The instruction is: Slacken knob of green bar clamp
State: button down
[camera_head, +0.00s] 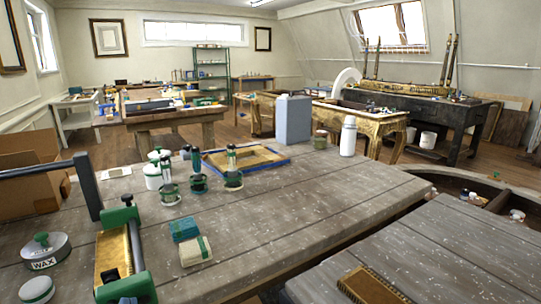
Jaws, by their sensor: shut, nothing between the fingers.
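A green bar clamp (120,217) lies on the near left of the wooden bench. Its two green jaws stand at the far and near ends of a gilt moulding piece (111,252). I cannot tell how tight the clamp is. My gripper is not in view.
A dark upright bar with a grey rod (38,170) stands left of the clamp. A wax tin (45,252) is beside it. Blue (184,228) and cream (195,251) blocks lie to the right. The bench's right half (320,210) is mostly clear.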

jog(key=shift+s+f, duration=0.15)
dwell(0.4)
jog(key=shift+s+a+r+p, duration=0.25)
jog(key=shift+a+p, duration=0.15)
jog(key=shift+p, duration=0.4)
jog(key=shift+r, duration=0.1)
jog(key=shift+d+r+p+v, duration=0.15)
jog(key=shift+p+v, duration=0.55)
jog(key=shift+v, duration=0.75)
jog(key=shift+d+r+p+v, duration=0.2)
jog(key=shift+p+v, duration=0.45)
jog(key=shift+v, duration=0.85)
jog(key=shift+w, duration=0.2)
